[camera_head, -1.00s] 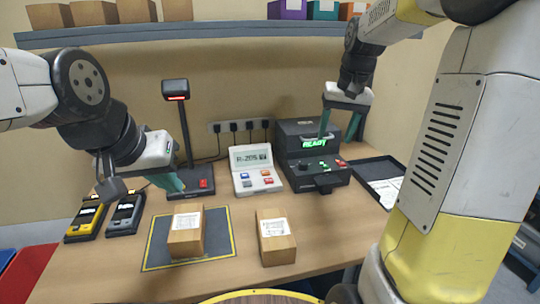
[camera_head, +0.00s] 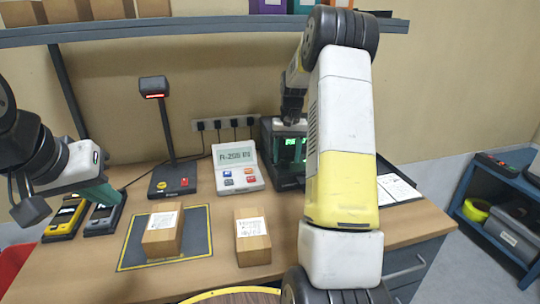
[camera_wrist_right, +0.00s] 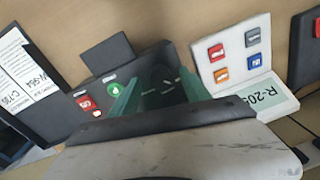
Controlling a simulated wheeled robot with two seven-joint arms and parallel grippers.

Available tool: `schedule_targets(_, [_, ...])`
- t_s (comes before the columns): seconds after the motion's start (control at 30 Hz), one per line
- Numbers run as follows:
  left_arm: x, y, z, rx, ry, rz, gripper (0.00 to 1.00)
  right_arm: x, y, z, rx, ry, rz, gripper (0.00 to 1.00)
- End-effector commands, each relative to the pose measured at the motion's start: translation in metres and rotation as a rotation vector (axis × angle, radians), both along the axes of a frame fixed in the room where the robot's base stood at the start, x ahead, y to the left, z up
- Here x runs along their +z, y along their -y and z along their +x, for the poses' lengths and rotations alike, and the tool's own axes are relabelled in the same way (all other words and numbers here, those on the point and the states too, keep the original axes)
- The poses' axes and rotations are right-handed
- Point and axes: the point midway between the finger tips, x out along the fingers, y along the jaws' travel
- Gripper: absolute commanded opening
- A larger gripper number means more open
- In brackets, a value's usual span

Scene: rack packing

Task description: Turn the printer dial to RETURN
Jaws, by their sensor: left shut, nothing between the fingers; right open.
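The dark printer (camera_head: 268,140) stands at the back of the table, mostly hidden behind my right arm in the head view. In the right wrist view its dark panel (camera_wrist_right: 100,78) shows a red button (camera_wrist_right: 85,101) and a green button (camera_wrist_right: 115,89). The dark round dial (camera_wrist_right: 163,77) lies between the fingertips of my right gripper (camera_wrist_right: 158,92), which is open. Contact and the dial's setting cannot be told. In the head view my right gripper (camera_head: 290,149) is at the printer's front. My left gripper (camera_head: 103,194) is shut and empty at the left, near the handheld devices.
A white R-205 terminal (camera_head: 237,168) stands left of the printer, and a scanner on a post (camera_head: 167,130) stands farther left. One carton (camera_head: 162,240) is on the dark mat (camera_head: 206,222); another carton (camera_head: 252,248) is beside it. A tray with paper (camera_head: 398,187) lies to the right.

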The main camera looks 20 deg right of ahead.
Motion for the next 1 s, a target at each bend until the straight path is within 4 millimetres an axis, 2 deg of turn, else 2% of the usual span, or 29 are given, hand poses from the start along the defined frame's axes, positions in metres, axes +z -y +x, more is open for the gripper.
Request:
schedule_targets(0.13, [0.0000, 0.0000, 0.0000, 0.000, 0.000, 0.000, 0.00, -0.0117, -0.0008, 0.0001, 0.000, 0.000, 0.000, 0.55])
schedule_targets(0.4, [0.0000, 0.0000, 0.0000, 0.000, 0.000, 0.000, 0.00, -0.0138, -0.0010, 0.0004, 0.000, 0.002, -0.001, 0.55])
schedule_targets(0.47, [0.0000, 0.0000, 0.0000, 0.000, 0.000, 0.000, 0.00, -0.0137, -0.0010, 0.0003, 0.000, 0.001, 0.000, 0.47])
schedule_targets(0.7, [0.0000, 0.0000, 0.0000, 0.000, 0.000, 0.000, 0.00, -0.0135, -0.0011, 0.0004, 0.000, 0.001, 0.001, 0.00])
schedule_targets(1.0, [0.0000, 0.0000, 0.0000, 0.000, 0.000, 0.000, 0.00, -0.0132, -0.0015, 0.0004, -0.029, 0.002, 0.001, 0.00])
